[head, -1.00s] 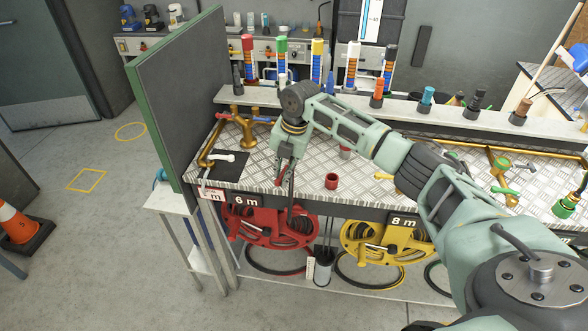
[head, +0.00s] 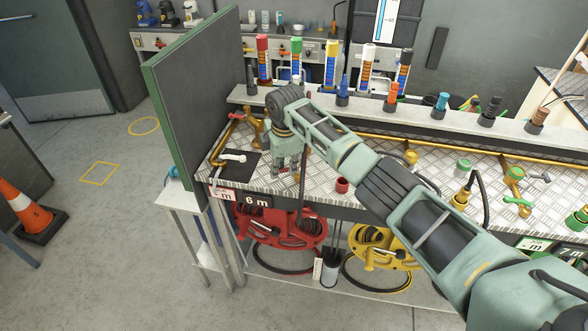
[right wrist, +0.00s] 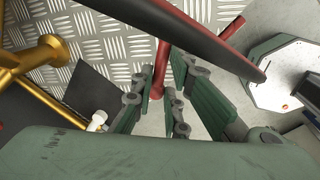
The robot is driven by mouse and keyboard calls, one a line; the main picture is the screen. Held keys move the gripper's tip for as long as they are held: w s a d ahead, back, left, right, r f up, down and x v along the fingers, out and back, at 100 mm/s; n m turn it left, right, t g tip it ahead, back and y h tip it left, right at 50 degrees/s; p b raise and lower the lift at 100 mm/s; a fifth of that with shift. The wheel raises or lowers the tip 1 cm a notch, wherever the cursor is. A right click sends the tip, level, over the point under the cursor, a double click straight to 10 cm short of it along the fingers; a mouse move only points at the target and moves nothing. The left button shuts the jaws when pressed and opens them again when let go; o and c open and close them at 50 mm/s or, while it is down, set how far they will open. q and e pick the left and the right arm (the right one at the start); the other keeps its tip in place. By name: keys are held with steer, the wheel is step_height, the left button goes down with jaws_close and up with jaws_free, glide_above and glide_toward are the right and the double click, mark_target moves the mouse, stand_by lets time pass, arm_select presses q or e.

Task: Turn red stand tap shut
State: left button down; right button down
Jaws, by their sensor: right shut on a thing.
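My right gripper (head: 288,170) points down over the left part of the metal bench, its palm hiding much of what it holds. In the right wrist view its fingers (right wrist: 168,80) are closed around a red bar (right wrist: 160,68), which looks like the handle of the red stand tap. The tap's body is mostly hidden by the hand and arm. A brass pipe and fitting (right wrist: 30,62) shows left of the fingers; in the head view brass pipework (head: 222,138) stands left of the hand. How far the handle is turned cannot be told. My left gripper is not in view.
The chequer-plate bench (head: 322,165) has a dark panel (head: 195,95) at its left end. A red cup-like piece (head: 342,185) stands right of the hand. A red reel (head: 275,232) and a yellow reel (head: 385,255) hang below.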

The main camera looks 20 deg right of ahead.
steer(key=shift+w+a+f+m+b, duration=0.1)
steer(key=shift+w+m+b, duration=0.4)
steer(key=shift+m, duration=0.5)
steer(key=w+m+b, duration=0.1)
steer(key=m+b, duration=0.1)
steer(key=shift+w+m+h, duration=0.1)
steer(key=shift+m+h, duration=0.3)
steer(key=shift+w+d+m+b, duration=0.25)
steer(key=shift+m+b, duration=0.15)
steer(key=shift+m, duration=0.2)
steer(key=shift+w+d+r+m, duration=0.1)
steer(key=shift+r+m, duration=0.2)
steer(key=c, duration=1.9)
jaws_free()
steer(key=shift+c, duration=0.2)
steer(key=shift+o, duration=0.5)
steer(key=shift+f, duration=0.1)
